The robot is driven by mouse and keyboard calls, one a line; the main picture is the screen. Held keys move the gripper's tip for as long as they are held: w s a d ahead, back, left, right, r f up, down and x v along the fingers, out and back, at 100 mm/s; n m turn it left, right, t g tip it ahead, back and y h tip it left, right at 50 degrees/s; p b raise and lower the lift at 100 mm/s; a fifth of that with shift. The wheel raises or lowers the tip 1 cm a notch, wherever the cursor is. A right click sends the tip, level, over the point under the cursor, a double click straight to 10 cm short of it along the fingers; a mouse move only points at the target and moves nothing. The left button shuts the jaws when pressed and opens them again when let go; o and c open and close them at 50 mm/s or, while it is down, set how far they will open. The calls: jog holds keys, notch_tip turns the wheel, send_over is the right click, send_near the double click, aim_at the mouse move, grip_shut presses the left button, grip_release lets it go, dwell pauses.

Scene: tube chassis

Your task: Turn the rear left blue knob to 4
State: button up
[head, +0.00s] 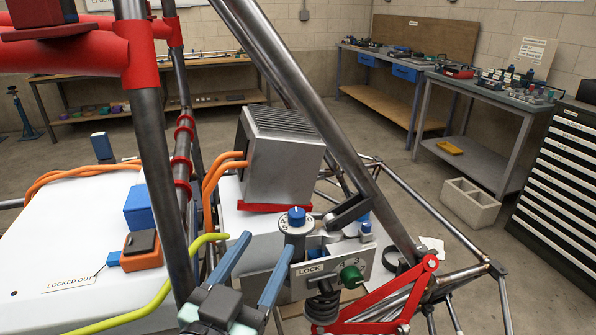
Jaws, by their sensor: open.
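A blue knob (297,215) stands on a round pale dial with dark marks, on top of a grey cylinder in the middle of the view. The number it points to is too small to read. Another blue knob (365,222) sits to its right, partly behind a dark bracket. I cannot tell for certain which is the rear left one. My gripper (266,245) has two blue fingers, spread apart with nothing between them. Its fingertips are just left of and below the dial in the picture, and I see no contact with the knob.
A grey plate marked LOCK (312,269) carries a green knob (351,276). A steel tube (335,130) slants close behind the dial, and a red linkage (385,300) is at lower right. A finned metal box (275,155) stands behind. Orange cables and a yellow-green hose lie left.

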aim_at(293, 219)
jog(key=s+a+r+g+h+p, duration=0.1)
jog(key=s+r+g+h+p, duration=0.3)
jog(key=p, duration=0.6)
jog(key=w+d+p, duration=0.1)
jog(key=w+d, duration=0.1)
jog(key=w, duration=0.1)
jog(key=w+d+f+t+p, duration=0.1)
jog(key=w, duration=0.3)
jog(key=w+d+f+t+y+p, duration=0.1)
jog(key=w+d, duration=0.1)
jog(key=w, duration=0.1)
jog(key=shift+w+d+f+m, duration=0.1)
jog(key=shift+w+d+m, duration=0.2)
jog(key=shift+c, duration=0.4)
grip_shut()
